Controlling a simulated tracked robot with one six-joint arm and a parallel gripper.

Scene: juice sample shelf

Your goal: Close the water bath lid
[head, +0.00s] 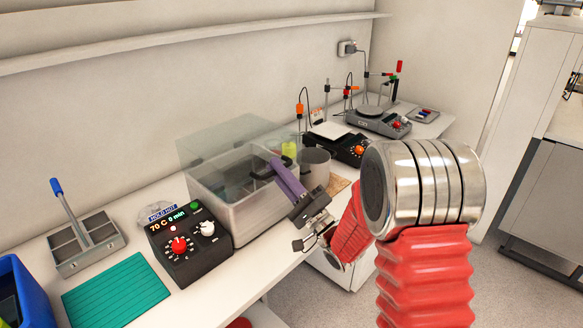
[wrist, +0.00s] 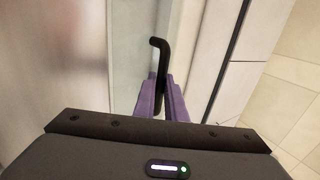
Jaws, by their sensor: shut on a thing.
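The water bath (head: 250,212) is a grey rectangular tub on the bench, with its inside partly showing. Its clear lid (head: 215,143) shows as a see-through panel rising above the back of the tub; its exact angle is hard to tell. My gripper (head: 274,168) reaches in from the right over the tub's front right part. Its purple fingers are shut on the black lid handle (head: 260,175). In the wrist view the bent black handle (wrist: 160,52) stands between the purple fingers (wrist: 162,100), beside a pale glassy strip. The fingers hide part of the handle.
A black control box (head: 188,245) reading 70 C stands at the bath's front left. A grey pot (head: 315,165) is close on its right. A teal mat (head: 118,290), a grey rack (head: 85,243) and a blue bin (head: 28,295) lie further left. Hotplate stirrers (head: 340,142) stand behind right.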

